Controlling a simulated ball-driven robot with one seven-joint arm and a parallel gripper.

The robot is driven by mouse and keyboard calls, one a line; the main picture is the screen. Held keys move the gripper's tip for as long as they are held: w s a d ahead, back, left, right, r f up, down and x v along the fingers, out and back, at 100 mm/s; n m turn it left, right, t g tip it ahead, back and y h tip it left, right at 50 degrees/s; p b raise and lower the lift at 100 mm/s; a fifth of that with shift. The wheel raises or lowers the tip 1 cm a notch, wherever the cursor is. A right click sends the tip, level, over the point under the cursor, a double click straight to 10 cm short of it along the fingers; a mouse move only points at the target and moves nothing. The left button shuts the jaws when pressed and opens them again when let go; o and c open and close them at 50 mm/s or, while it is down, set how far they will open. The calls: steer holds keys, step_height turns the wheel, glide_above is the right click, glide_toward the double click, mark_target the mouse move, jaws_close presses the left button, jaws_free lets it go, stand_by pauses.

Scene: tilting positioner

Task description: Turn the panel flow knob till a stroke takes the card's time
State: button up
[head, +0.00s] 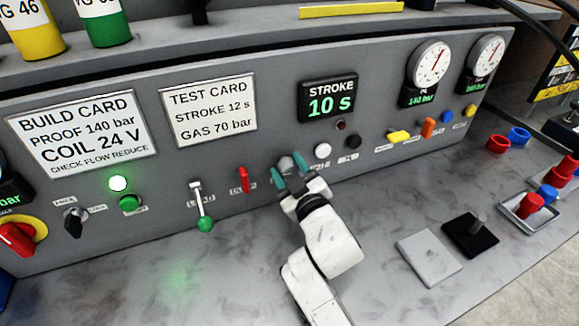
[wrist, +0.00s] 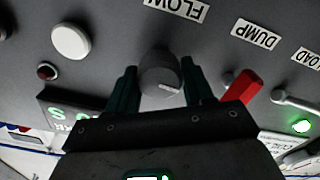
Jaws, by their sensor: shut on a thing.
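The grey flow knob (wrist: 160,76) sits between the two green-padded fingers of my gripper (wrist: 160,88) in the wrist view, under the FLOW label (wrist: 177,9). A white mark shows on its face. In the head view my gripper (head: 291,172) is shut on the knob (head: 287,163) at the panel's lower middle. The stroke display (head: 328,101) reads 10 s in green. The test card (head: 210,107) reads STROKE 12 s and GAS 70 bar.
Left of the knob are a red dump switch (head: 244,180) and a load lever (head: 200,208) with a green ball. A white button (head: 322,150) is just right. The build card (head: 82,135) hangs far left. Two gauges (head: 428,65) are upper right.

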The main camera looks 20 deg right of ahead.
steer(key=shift+f+n, duration=0.1)
steer(key=shift+n, duration=0.5)
steer(key=o, duration=1)
steer(key=s, duration=1)
steer(key=shift+s+b, duration=0.4)
steer(key=shift+b, duration=0.05)
